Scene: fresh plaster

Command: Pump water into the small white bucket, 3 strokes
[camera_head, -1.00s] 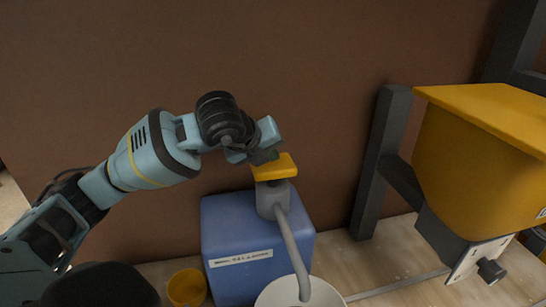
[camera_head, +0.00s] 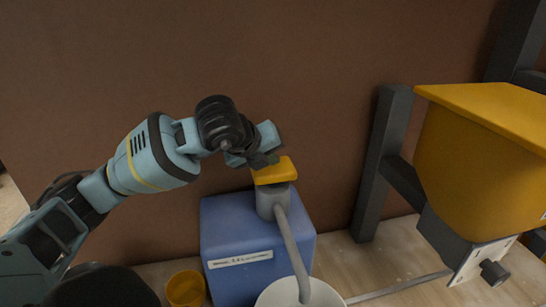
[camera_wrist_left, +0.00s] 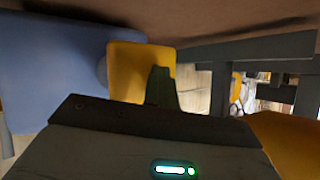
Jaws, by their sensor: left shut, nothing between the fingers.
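The pump has a yellow push pad (camera_head: 275,171) on a grey neck, on top of a blue tank (camera_head: 230,235) with a white label. Its grey spout (camera_head: 290,250) curves down over the small white bucket (camera_head: 272,297), which the lower picture edge cuts off. My left gripper (camera_head: 264,160) is shut and empty, its fingertips at the top of the pad, seemingly touching it. In the left wrist view a dark finger (camera_wrist_left: 162,88) overlaps the yellow pad (camera_wrist_left: 125,70), with the blue tank (camera_wrist_left: 50,60) to the left. The water level is hidden. My right gripper is out of view.
A small yellow cup (camera_head: 186,288) stands left of the tank. A large yellow hopper (camera_head: 475,150) on a dark frame (camera_head: 382,160) stands at the right. A brown wall (camera_head: 320,60) rises behind. Some bench top (camera_head: 385,265) right of the tank is bare.

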